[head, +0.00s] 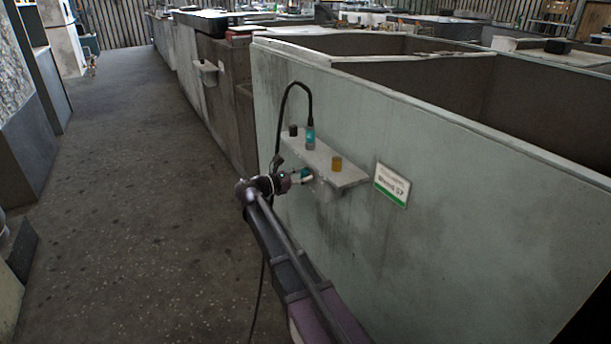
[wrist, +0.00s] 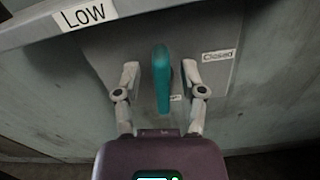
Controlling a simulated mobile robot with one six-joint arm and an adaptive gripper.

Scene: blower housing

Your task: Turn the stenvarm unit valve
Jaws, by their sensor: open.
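The valve handle (wrist: 162,78) is a teal lever in the wrist view, upright in the picture, on a grey plate under a shelf. A "Closed" label (wrist: 218,55) is to its right, and a small, unreadable label (wrist: 176,98) is beside its lower part. My gripper (wrist: 163,75) is open, with one finger on each side of the lever and a gap to both. In the head view my gripper (head: 299,177) is at the front of the wall shelf, and a bit of teal (head: 306,172) shows there. The valve's base is partly hidden.
Open floor (head: 130,180) lies left.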

